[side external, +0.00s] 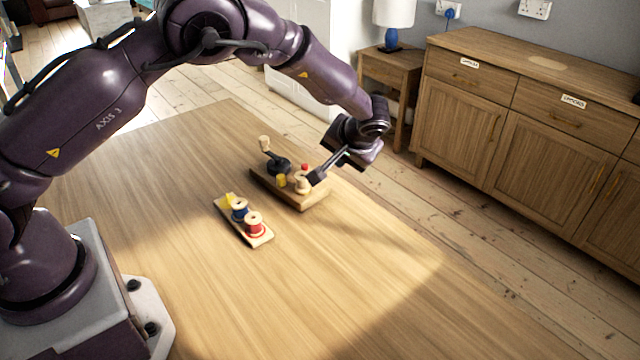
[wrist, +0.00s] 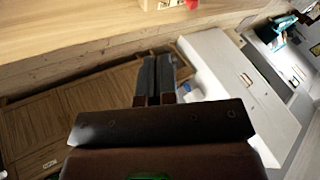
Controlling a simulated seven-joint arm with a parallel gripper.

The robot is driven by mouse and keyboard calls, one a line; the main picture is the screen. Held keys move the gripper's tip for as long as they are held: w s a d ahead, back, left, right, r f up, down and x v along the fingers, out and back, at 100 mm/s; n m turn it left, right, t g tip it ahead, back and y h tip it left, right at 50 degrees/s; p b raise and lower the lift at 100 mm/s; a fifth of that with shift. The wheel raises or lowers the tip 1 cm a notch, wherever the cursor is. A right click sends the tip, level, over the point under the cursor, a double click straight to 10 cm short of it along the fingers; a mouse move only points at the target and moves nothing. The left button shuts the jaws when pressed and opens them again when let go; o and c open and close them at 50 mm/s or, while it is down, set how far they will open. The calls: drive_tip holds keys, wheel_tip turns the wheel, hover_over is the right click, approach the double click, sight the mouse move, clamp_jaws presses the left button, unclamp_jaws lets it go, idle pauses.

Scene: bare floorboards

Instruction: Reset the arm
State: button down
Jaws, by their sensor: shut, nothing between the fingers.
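My purple arm reaches over the wooden table (side external: 160,190). My gripper (side external: 316,178) is above or beside a wooden board (side external: 308,200), tilted, its dark fingers pointing down and left. The board carries a black part with a knobbed handle (side external: 279,165), a pale spool (side external: 302,183), and small yellow and red pieces. I cannot tell whether the fingertips touch the spool. In the wrist view the two dark fingers (wrist: 155,75) lie together, shut and empty.
A smaller board (side external: 259,240) with a blue spool (side external: 239,210), a red spool (side external: 254,224) and a yellow piece lies nearer my base. The table's front right is clear. Beyond its edge stand a wooden sideboard (side external: 500,120) and a side table (side external: 385,75) with a lamp (side external: 393,15).

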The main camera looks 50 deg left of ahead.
drive_tip(key=s+r+m+t+h, duration=0.1)
drive_tip(key=s+r+h, duration=0.1)
drive_tip(key=s+r, duration=0.5)
drive_tip(key=s+r+m+t+h, duration=0.1)
drive_tip(key=s+r+m+h, duration=0.1)
drive_tip(key=s+r, duration=0.6)
drive_tip(key=s+r+m+t+h, duration=0.1)
drive_tip(key=s+r, duration=0.6)
drive_tip(key=s, duration=0.9)
drive_tip(key=shift+s+d+r+m+h, duration=0.3)
drive_tip(key=shift+h, duration=0.6)
